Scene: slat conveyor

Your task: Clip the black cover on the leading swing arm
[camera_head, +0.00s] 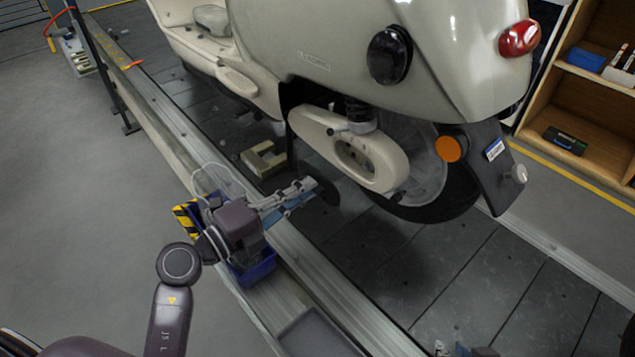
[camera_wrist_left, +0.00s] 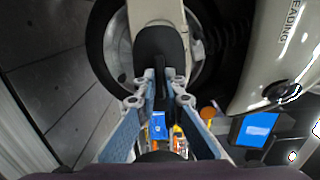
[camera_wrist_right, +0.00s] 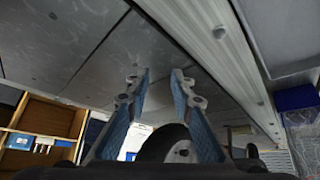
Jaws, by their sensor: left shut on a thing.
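The black cover (camera_head: 322,186) is a dark, rounded piece held by my left gripper (camera_head: 308,186), just left of the swing arm. It also shows in the left wrist view (camera_wrist_left: 158,45), pinched between both fingertips (camera_wrist_left: 160,83). The cream swing arm (camera_head: 352,152) with an oval opening sits by the scooter's rear wheel. In the left wrist view the swing arm (camera_wrist_left: 155,11) lies beyond the cover and is partly hidden by it. I cannot tell whether they touch. My right gripper (camera_wrist_right: 160,80) is open and empty, with only a bit at the head view's bottom edge.
The cream scooter (camera_head: 330,60) stands on the dark slat conveyor (camera_head: 400,270). A light block (camera_head: 264,158) lies on the slats. A blue bin (camera_head: 258,270) and grey tray (camera_head: 315,335) are beside the near rail. A wooden shelf (camera_head: 590,100) stands at the right.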

